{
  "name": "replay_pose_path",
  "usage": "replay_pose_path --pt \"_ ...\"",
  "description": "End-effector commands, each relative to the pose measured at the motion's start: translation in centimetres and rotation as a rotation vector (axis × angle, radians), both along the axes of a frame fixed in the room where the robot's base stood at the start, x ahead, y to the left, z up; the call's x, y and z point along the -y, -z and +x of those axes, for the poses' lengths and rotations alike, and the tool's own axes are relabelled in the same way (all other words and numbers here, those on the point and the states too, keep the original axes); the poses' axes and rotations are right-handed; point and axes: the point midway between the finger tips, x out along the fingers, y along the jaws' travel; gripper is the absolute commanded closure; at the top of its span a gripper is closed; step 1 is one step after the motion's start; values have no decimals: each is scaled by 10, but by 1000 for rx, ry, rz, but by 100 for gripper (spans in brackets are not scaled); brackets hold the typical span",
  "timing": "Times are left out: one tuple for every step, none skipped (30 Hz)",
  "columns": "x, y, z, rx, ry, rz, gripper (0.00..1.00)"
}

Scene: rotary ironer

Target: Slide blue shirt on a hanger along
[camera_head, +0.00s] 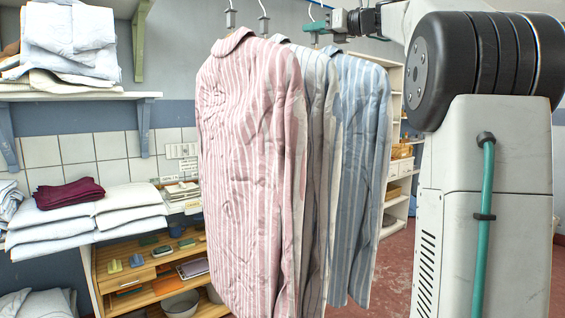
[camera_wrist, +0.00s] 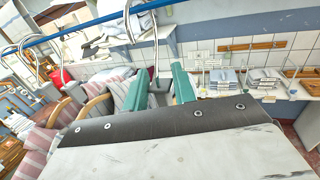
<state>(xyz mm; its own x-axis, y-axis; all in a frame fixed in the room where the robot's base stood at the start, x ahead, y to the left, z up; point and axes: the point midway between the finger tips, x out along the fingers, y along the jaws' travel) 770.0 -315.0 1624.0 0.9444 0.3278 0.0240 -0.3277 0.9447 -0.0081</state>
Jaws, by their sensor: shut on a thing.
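A blue-striped shirt (camera_head: 362,95) hangs upright at the right end of a row of three shirts in the head view. My gripper (camera_head: 322,25) is above its collar, at hook height. In the wrist view, the teal fingers of my gripper (camera_wrist: 159,82) stand on either side of a grey block under a metal hanger hook (camera_wrist: 156,45), and they are shut on this hanger. The hook rises to a blue rail (camera_wrist: 88,28). The blue shirt's left side is hidden behind its neighbour in the head view.
A grey-striped shirt (camera_head: 316,75) and a pink-striped shirt (camera_head: 245,160) hang close to the left. Folded linen lies on a wall shelf (camera_head: 90,96) and below it. A wooden shelf unit (camera_head: 150,290) stands behind the shirts. Open red floor (camera_head: 392,275) shows at right.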

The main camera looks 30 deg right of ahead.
Motion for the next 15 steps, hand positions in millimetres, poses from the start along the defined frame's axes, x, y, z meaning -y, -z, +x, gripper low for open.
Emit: replay_pose_path --pt "3 -1 0 1 1 -1 100" --pt "5 -1 0 1 1 -1 100" --pt "8 -1 0 1 1 0 100" --pt "10 -1 0 1 1 0 100" --pt "11 -1 0 1 1 0 100" --pt "14 -1 0 1 1 0 100" --pt "16 -1 0 1 1 0 100" --pt "17 -1 0 1 1 0 100" --pt "19 -2 0 1 1 0 100" --pt "21 -2 0 1 1 0 100" --pt "22 -2 0 1 1 -1 100" --pt "24 -2 1 1 1 -1 100" --pt "25 -2 1 1 1 -1 100" --pt "26 -2 1 1 1 -1 100" --pt "26 -2 1 1 0 -1 100"
